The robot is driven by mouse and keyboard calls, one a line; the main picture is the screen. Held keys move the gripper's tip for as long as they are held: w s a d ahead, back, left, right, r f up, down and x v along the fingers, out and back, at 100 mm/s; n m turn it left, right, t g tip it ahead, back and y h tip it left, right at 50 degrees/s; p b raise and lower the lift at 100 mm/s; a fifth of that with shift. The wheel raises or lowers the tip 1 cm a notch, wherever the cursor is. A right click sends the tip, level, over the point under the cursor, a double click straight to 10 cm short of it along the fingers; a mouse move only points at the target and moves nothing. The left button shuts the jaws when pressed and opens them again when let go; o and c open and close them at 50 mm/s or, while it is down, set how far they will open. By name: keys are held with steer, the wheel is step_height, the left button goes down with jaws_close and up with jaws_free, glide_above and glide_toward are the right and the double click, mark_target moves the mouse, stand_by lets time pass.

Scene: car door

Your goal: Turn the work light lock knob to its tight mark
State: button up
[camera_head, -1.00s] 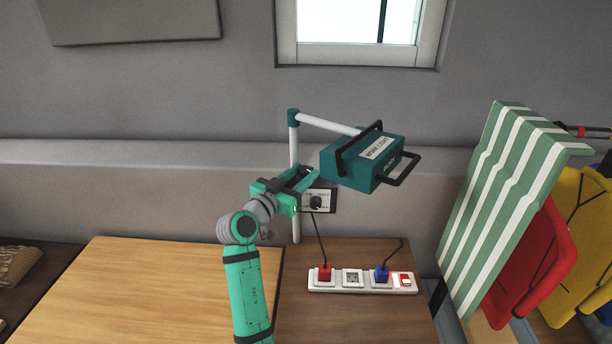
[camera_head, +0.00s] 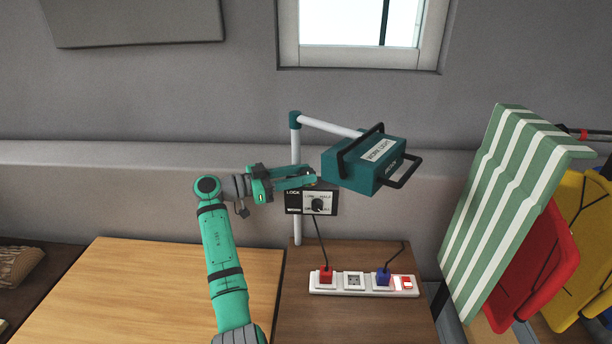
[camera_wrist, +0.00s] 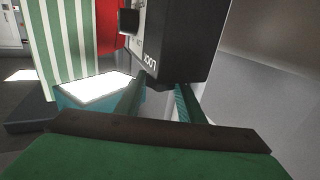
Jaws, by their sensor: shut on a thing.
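The teal work light (camera_head: 362,160) hangs from a white pole arm above a black control box (camera_head: 296,203). The box has a white panel with a dark round knob (camera_head: 317,204) and the word LOCK at its left. My gripper (camera_head: 312,178) reaches in from the left at the top of the box, under the lamp.
The white pole (camera_head: 296,226) stands close behind my gripper. A power strip (camera_head: 363,284) with red and blue plugs lies on the brown table below, with cables rising from it. The left wooden tabletop (camera_head: 170,290) is clear.

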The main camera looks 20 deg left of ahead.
steer(key=shift+a, duration=0.35)
steer(key=shift+c, duration=0.2)
steer(key=o, duration=1.1)
steer(key=v, duration=1)
steer(key=shift+s+a, duration=0.2)
